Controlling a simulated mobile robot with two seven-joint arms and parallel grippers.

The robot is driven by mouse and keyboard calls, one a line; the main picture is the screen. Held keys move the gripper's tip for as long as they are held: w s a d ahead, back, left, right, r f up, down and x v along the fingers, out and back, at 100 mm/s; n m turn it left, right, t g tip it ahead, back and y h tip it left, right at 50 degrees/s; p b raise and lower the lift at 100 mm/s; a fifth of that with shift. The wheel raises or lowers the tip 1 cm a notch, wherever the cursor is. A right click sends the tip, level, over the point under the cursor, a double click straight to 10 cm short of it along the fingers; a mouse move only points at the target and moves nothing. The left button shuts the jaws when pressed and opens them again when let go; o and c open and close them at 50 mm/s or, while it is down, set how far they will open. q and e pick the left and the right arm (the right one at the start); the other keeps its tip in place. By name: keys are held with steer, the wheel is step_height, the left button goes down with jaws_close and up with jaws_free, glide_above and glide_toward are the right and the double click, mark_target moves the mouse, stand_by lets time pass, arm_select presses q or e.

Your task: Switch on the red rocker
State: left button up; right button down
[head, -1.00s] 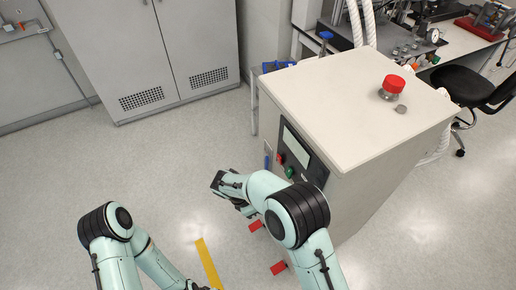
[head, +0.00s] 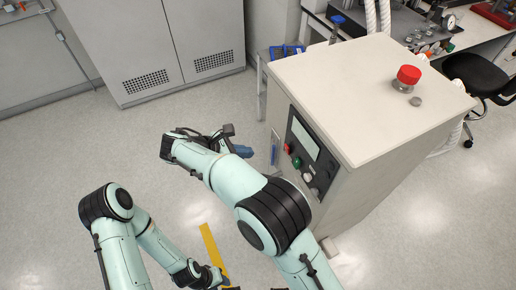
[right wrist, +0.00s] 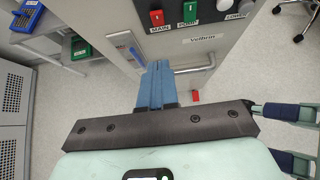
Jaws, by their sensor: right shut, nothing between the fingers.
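The red rocker (head: 287,148) is on the dark control panel on the front of the white cabinet (head: 345,85), left of a green rocker (head: 297,162). In the right wrist view the red rocker (right wrist: 157,17) has a label reading MAIN under it. I cannot tell which way it is tipped. My right gripper (head: 246,152) is shut and empty, its blue fingers in front of the cabinet and apart from the panel. In the right wrist view the fingertips (right wrist: 158,66) lie below the red rocker. My left gripper (head: 218,280) is low near the bottom edge; its jaws are unclear.
A blue handle (head: 274,154) sits on the cabinet front, left of the panel. A red knob (head: 407,76) stands on the cabinet top. A black chair (head: 480,78) is at the right. The floor left of the cabinet is open, with a yellow stripe (head: 212,252).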

mark_target(286, 149)
steer(key=shift+w+d+f, duration=0.7)
steer(key=shift+d+f, duration=0.05)
steer(key=shift+d, duration=0.95)
steer(key=shift+w+d+f, duration=0.7)
steer(key=shift+d+f, duration=0.1)
steer(key=shift+d, duration=0.9)
steer(key=shift+w+d+f, duration=0.7)
steer(key=shift+d+f, duration=0.05)
steer(key=shift+d, duration=0.95)
